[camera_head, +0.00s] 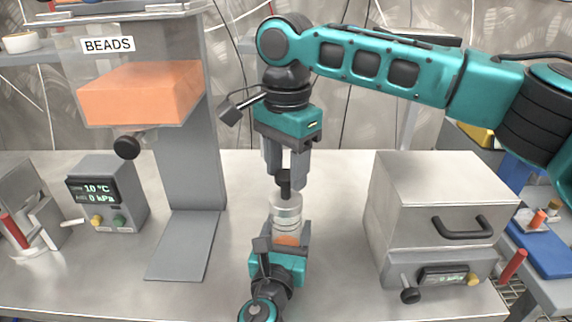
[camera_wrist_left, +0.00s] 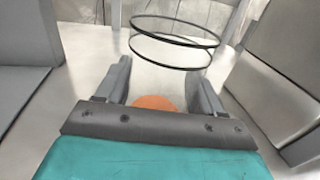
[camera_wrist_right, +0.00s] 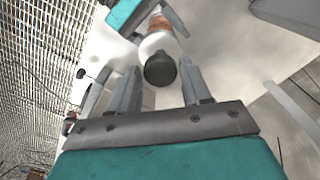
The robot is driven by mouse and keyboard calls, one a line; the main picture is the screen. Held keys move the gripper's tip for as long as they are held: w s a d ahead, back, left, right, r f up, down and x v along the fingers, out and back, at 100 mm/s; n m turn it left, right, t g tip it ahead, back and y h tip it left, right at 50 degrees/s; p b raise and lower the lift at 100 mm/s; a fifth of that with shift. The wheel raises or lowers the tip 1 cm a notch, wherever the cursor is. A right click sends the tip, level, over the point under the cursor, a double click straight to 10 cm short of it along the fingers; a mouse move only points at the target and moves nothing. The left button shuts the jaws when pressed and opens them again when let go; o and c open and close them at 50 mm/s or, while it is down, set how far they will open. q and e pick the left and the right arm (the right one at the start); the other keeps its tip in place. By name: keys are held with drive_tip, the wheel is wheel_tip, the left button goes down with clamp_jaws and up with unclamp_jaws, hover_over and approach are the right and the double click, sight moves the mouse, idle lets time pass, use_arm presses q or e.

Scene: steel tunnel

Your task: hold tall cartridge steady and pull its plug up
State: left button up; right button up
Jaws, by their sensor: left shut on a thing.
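The tall cartridge (camera_head: 287,212) stands upright on the bench, clear with an orange filling low down. A black plug (camera_head: 284,181) tops it. My left gripper (camera_head: 285,240) is shut on the cartridge's lower part. In the left wrist view, the clear cartridge wall with dark rings (camera_wrist_left: 175,42) and the orange filling (camera_wrist_left: 153,102) show between the fingers. My right gripper (camera_head: 286,172) points down above the cartridge and is open, its fingertips around the top of the plug with gaps. In the right wrist view, the plug (camera_wrist_right: 160,70) shows between the spread fingers.
A bead dispenser (camera_head: 140,92) on a grey stand is at the left, beside a small display box (camera_head: 108,194). A steel box with a handle (camera_head: 435,205) stands at the right. The bench around the cartridge is clear.

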sight(286, 174)
clamp_jaws()
drive_tip(key=shift+f, duration=0.15)
idle(0.4)
drive_tip(key=shift+o, duration=1.8)
unclamp_jaws()
wheel_tip(286, 174, up, 12)
